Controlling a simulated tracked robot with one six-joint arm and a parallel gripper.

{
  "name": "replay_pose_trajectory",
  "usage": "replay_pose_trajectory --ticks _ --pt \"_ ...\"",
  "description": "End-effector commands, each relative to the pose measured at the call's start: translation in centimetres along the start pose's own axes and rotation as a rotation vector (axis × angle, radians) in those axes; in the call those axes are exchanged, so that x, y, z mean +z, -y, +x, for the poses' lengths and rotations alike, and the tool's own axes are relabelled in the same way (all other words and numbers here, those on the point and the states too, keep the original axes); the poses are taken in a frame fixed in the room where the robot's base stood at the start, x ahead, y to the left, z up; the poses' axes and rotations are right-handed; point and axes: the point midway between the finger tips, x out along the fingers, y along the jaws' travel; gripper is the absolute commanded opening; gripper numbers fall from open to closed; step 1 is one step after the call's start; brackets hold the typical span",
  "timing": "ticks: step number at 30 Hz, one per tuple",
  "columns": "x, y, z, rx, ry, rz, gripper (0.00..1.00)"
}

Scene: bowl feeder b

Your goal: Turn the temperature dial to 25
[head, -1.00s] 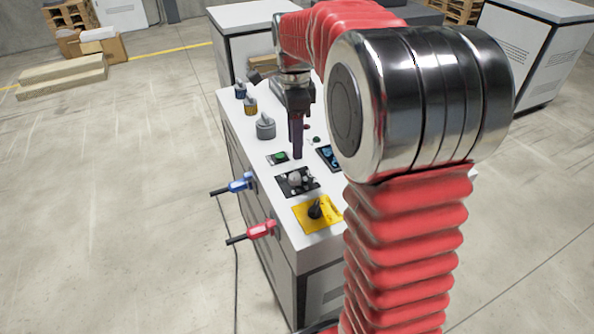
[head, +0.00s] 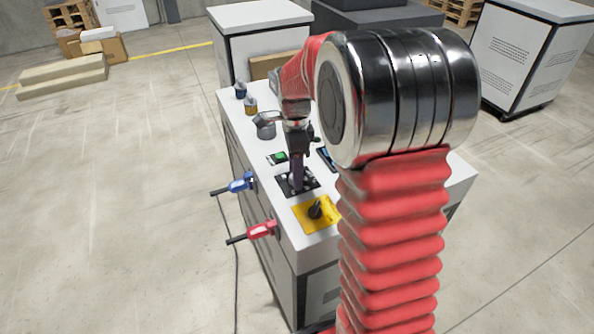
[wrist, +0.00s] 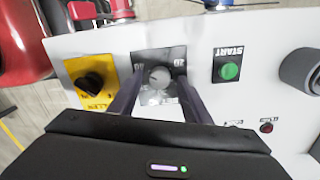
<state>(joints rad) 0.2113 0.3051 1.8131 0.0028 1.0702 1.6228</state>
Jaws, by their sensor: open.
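The temperature dial (wrist: 159,76) is a small round grey knob on a black plate (wrist: 174,54) with number marks at its sides. The marks appear upside down in the wrist view and are too small to read surely. My gripper (wrist: 158,84) is open, with one dark finger on each side of the dial. I cannot tell whether the fingers touch it. In the head view my gripper (head: 297,187) points down over the black plate (head: 283,182) and mostly hides the dial.
A yellow plate with a black rotary switch (head: 315,209) sits beside the dial plate. A green START button (wrist: 229,71) is on its other side, with a large grey knob (head: 264,125) beyond. Blue (head: 238,183) and red (head: 262,230) plugs stick out of the cabinet side.

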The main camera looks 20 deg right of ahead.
Motion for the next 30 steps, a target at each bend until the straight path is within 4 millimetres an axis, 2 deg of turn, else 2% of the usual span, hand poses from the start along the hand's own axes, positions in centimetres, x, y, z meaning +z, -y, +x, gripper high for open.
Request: replay_pose_trajectory --ticks 2,20,30 --pt "-0.01 0.00 -0.02 0.000 0.000 0.000 0.44" --pt "-0.05 0.02 -0.06 -0.001 0.000 0.001 0.03" --pt "-0.14 0.07 -0.08 -0.002 -0.003 -0.034 0.03"
